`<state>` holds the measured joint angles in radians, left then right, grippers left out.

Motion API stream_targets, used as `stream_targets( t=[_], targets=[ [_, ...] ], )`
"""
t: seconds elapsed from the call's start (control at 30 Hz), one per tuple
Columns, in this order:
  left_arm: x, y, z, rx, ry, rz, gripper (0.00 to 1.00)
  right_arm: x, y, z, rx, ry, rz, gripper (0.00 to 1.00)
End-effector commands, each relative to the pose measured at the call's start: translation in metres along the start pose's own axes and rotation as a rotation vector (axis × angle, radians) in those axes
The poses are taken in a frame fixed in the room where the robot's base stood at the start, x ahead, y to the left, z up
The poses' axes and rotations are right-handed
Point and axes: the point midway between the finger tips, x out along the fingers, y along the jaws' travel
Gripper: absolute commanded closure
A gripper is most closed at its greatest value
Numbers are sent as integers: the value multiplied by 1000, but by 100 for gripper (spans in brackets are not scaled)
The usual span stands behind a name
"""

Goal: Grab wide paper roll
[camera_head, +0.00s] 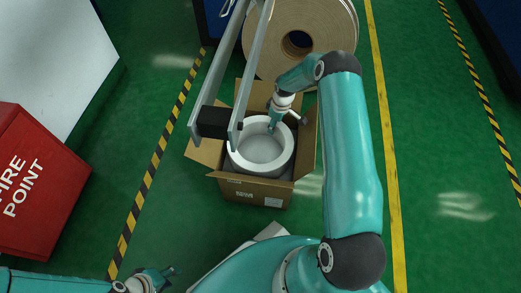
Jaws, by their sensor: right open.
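A wide white ring-shaped roll (236,160), which looks like the paper roll, lies flat in an open cardboard box (240,189). Its broad round middle shows from above. My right gripper (287,122) is over the far rim of the white roll, open, with its fingers spread. One finger appears to reach down inside the ring; I cannot tell whether it touches. My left gripper (166,276) is low at the bottom edge, far from the box; its fingers are too small and partly cut off to judge.
A large brown roll (333,35) stands behind the box. A grey metal frame with a black end block (213,122) hangs over the box's left side. A red fire point cabinet (38,185) is at left. Green floor (440,150) is clear at right.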

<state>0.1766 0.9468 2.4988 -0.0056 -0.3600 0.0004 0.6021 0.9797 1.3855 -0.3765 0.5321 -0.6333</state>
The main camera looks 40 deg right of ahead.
Motion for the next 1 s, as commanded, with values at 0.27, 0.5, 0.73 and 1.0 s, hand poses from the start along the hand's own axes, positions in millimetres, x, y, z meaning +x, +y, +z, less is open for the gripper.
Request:
stream_targets(
  t=[0.27, 0.5, 0.73, 1.0],
  targets=[
    [3, -1, 0, 0, 0, 0, 60, 8, 0, 0, 1, 1, 1, 54],
    [3, -1, 0, 0, 0, 0, 60, 8, 0, 0, 1, 1, 0, 88],
    [3, -1, 0, 0, 0, 0, 60, 8, 0, 0, 0, 0, 0, 100],
    [3, -1, 0, 0, 0, 0, 60, 7, 0, -1, 1, 2, 1, 100]
  ],
)
